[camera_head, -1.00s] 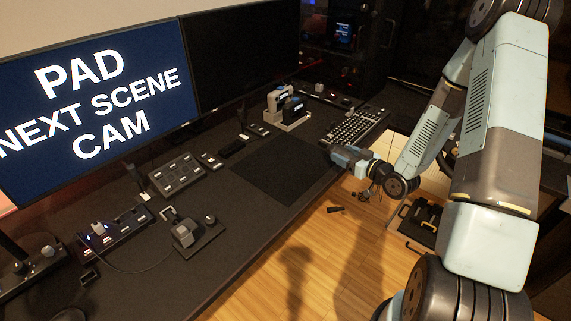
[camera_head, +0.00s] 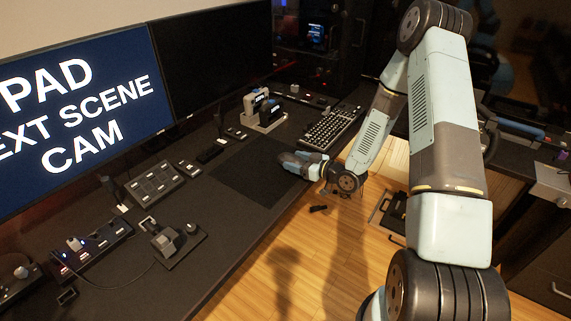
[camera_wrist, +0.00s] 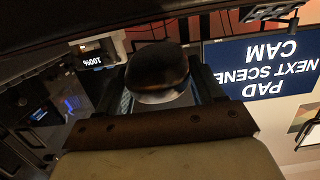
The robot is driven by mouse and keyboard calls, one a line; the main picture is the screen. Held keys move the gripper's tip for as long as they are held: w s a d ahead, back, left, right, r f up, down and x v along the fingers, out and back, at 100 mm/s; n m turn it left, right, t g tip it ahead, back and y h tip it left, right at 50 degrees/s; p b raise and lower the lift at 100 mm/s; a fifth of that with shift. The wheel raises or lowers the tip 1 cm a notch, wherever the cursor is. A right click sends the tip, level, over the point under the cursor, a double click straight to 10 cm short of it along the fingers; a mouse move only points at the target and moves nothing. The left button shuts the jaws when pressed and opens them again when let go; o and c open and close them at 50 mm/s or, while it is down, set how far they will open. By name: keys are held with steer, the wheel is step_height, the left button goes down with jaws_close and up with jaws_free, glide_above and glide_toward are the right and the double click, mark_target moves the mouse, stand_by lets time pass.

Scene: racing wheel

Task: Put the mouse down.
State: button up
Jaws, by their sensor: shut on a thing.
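My gripper (camera_head: 286,158) is shut on the mouse. In the wrist view, the mouse (camera_wrist: 158,72) is a dark, rounded, glossy shape between the two fingers. In the head view it is too dark and small to tell apart from the gripper's tip. The gripper overlaps the right side of the dark mouse pad (camera_head: 245,178) on the desk. The frames do not clearly show how high the mouse is above the pad.
The keyboard (camera_head: 330,127) lies just behind and right of my gripper. A small stand with devices (camera_head: 262,112) is at the back. A button panel (camera_head: 155,184) and a joystick base (camera_head: 172,243) are at left. The left part of the pad is clear.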

steer(key=shift+w+a+f, duration=1.4)
steer(key=shift+a+f, duration=0.1)
steer(key=shift+a, duration=0.2)
steer(key=o, duration=1.1)
steer(key=shift+o, duration=0.2)
